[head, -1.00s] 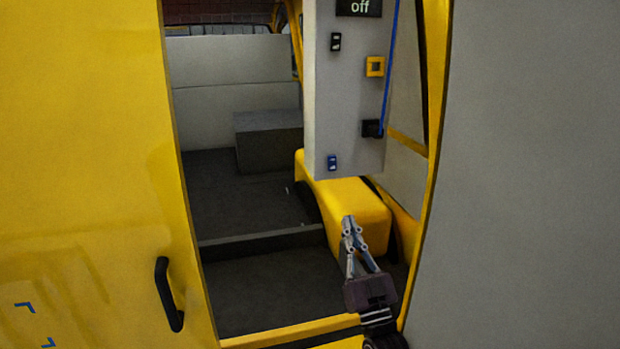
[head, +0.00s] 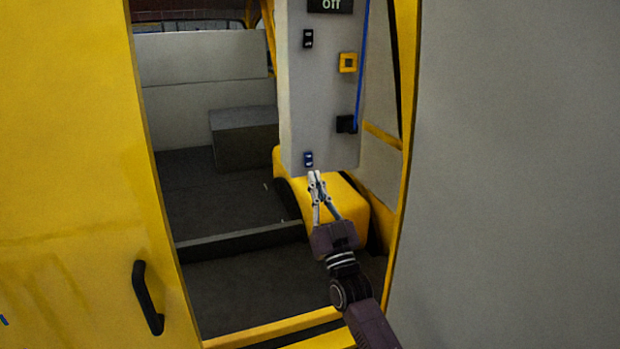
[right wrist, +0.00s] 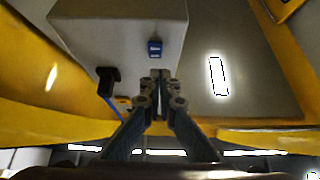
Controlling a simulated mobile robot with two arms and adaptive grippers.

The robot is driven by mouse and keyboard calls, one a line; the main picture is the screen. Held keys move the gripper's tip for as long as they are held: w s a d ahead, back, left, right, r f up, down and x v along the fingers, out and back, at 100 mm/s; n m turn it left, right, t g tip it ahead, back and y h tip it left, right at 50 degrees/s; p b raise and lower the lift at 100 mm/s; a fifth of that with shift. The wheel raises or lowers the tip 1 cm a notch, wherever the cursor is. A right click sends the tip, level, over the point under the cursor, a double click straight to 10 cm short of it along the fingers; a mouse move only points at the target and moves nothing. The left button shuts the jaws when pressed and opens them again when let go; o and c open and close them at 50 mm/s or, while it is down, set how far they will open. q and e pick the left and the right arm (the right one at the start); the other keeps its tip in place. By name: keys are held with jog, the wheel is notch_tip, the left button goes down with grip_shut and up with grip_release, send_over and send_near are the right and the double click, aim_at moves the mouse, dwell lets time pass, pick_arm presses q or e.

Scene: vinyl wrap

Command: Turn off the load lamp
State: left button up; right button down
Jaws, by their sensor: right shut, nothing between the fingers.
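A grey panel (head: 322,100) hangs inside the van's open side door. A blue rocker switch (head: 308,159) is low on it, and a black rocker switch (head: 308,39) is higher up. A dark display (head: 330,5) at the top reads "off". Which switch belongs to the load lamp cannot be told. My right gripper (head: 314,177) is shut and empty, its tips just below the blue switch in the head view. In the right wrist view the blue switch (right wrist: 155,47) lies just beyond the fingertips (right wrist: 160,78); contact is not visible. My left gripper is not in view.
A yellow-framed square fitting (head: 347,62) and a black socket (head: 346,124) with a blue cable (head: 362,60) are on the panel's right side. A yellow wheel arch (head: 345,205) stands below. The yellow door (head: 70,150) is at left and a grey surface (head: 520,170) at right.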

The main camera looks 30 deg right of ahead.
aim_at(304, 166)
jog(key=w+b, duration=0.1)
jog(key=w, duration=0.1)
jog(key=w+f+b, duration=0.1)
jog(key=shift+d+b, duration=0.3)
jog(key=shift+d, duration=0.05)
jog(key=shift+w+d+r, duration=0.1)
jog(key=shift+w+r, duration=0.05)
jog(key=shift+w, duration=0.25)
jog(key=b, duration=0.1)
jog(key=w+f+b, duration=0.1)
jog(key=shift+w+d+f+b, duration=0.1)
jog(key=shift+w+d+b, duration=0.1)
jog(key=shift+w+b, duration=0.1)
jog(key=shift+w, duration=0.1)
jog(key=shift+r+p, duration=0.2)
jog(key=shift+p, duration=0.1)
